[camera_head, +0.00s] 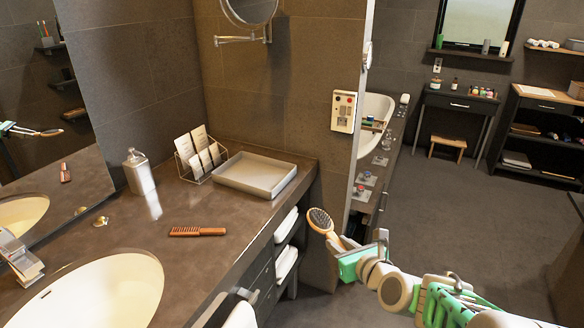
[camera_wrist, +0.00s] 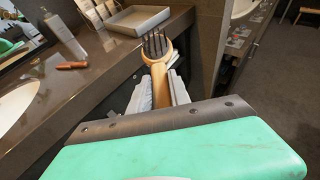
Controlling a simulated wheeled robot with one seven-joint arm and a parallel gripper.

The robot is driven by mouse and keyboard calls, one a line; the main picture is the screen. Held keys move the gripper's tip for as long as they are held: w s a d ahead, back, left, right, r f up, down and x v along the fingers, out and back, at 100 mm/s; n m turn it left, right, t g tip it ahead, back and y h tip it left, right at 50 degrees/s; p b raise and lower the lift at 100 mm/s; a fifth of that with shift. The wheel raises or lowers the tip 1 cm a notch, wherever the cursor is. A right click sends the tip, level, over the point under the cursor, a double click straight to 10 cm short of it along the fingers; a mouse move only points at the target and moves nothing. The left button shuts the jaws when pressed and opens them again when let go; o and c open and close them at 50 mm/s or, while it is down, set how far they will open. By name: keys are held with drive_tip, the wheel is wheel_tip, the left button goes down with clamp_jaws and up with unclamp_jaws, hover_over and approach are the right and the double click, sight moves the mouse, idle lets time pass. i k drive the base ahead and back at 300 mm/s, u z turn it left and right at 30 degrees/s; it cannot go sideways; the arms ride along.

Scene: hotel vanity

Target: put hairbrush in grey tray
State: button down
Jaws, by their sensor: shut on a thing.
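The hairbrush (camera_head: 321,222) has a wooden handle and a dark bristled head. My gripper (camera_head: 345,246) is shut on its handle and holds it in the air, off the right edge of the counter. In the wrist view the hairbrush (camera_wrist: 158,62) points away from my gripper (camera_wrist: 160,100), head outward. The grey tray (camera_head: 257,174) sits on the counter's far right corner, empty, beyond and to the left of the brush. It also shows at the top of the wrist view (camera_wrist: 137,21).
A brown comb (camera_head: 198,231) lies on the counter (camera_head: 185,205) near the sink (camera_head: 100,290). A card rack (camera_head: 200,158) stands left of the tray, and a soap bottle (camera_head: 138,172) is farther left. White towels (camera_head: 286,262) are on shelves below the counter.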

sight(255, 174)
drive_tip(key=z, duration=0.15)
drive_tip(key=i, duration=0.75)
drive_tip(key=u, duration=0.85)
drive_tip(key=i, duration=0.6)
drive_tip(key=u, duration=0.7)
